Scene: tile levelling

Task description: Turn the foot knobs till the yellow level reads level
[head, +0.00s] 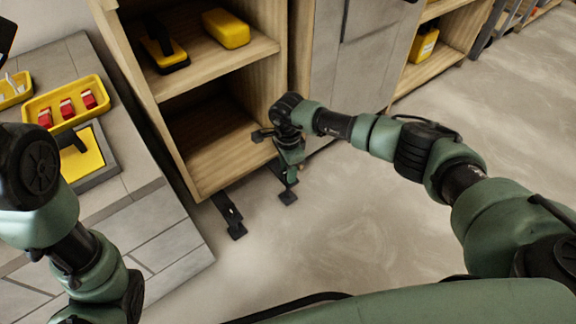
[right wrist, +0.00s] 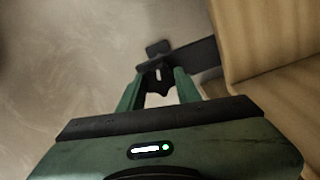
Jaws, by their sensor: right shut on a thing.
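My right gripper (head: 291,176) reaches down to the floor at the front of the wooden shelf unit (head: 290,60). In the right wrist view its green fingers (right wrist: 158,92) are shut on a dark, lobed foot knob (right wrist: 158,84), with a dark flat foot bracket (right wrist: 190,56) behind it. In the head view a dark foot pad (head: 288,198) shows just below the gripper. Another dark foot (head: 230,212) sticks out at the unit's left front corner. I cannot make out a yellow level or its bubble. My left gripper is out of view.
A grey tiled surface (head: 165,225) at left holds a yellow tray (head: 66,102) of red pieces and a yellow-topped pad (head: 82,160). A yellow block (head: 226,28) and a black-and-yellow tool (head: 160,50) lie on the shelf. The floor at right is clear.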

